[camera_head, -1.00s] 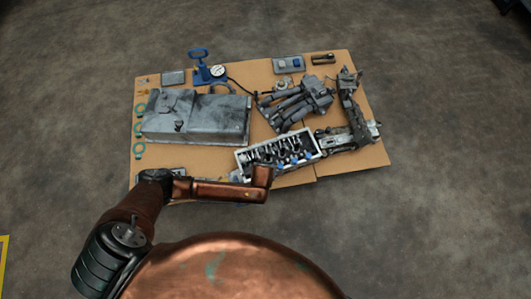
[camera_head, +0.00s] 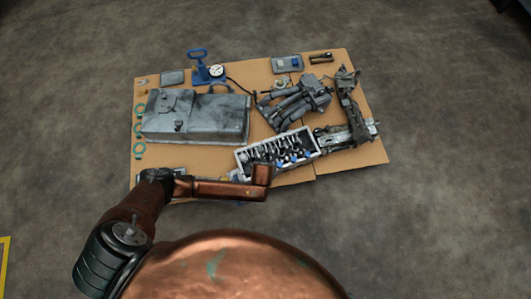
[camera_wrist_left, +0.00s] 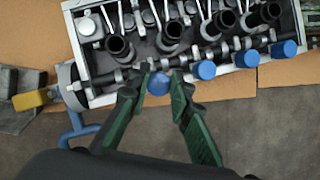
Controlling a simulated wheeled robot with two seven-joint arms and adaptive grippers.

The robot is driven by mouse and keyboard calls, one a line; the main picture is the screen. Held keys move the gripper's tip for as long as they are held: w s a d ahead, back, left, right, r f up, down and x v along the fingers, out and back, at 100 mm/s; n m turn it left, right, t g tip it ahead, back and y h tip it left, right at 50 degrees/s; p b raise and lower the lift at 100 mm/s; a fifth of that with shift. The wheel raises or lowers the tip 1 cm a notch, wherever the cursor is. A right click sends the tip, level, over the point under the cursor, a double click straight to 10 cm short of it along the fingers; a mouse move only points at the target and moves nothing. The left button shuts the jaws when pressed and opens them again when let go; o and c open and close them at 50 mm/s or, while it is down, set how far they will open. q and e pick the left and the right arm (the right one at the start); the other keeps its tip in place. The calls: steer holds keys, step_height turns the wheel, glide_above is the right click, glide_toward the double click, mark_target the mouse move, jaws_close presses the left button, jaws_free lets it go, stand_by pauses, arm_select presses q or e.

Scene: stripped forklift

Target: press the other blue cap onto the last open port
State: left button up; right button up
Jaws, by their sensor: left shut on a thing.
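In the left wrist view my left gripper (camera_wrist_left: 158,79) is shut on a blue cap (camera_wrist_left: 159,85). The cap sits between the green fingertips at the near edge of the grey valve block (camera_wrist_left: 103,101). Whether it touches a port cannot be told; the port behind it is hidden. Three other blue caps (camera_wrist_left: 204,70) sit in a row along the same edge, to the right of the held one. In the head view the block (camera_head: 318,141) lies at the front of the cardboard, with my copper arm partly over its left end. My right gripper is not in view.
A blue hand pump with a gauge (camera_head: 217,71) stands at the back left, beside a grey metal box (camera_head: 195,117). A small tray (camera_head: 277,66) with a blue item lies at the back. Cylinders (camera_head: 292,102) lie behind the block. The surrounding floor is clear.

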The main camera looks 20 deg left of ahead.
arm_select(q)
steer(key=shift+f, duration=0.15)
steer(key=shift+f, duration=0.6)
stand_by(0.7)
steer(key=shift+f+p, duration=0.6)
steer(key=shift+p, duration=0.5)
stand_by(3.0)
steer(key=o, duration=0.8)
steer(key=shift+r, duration=0.1)
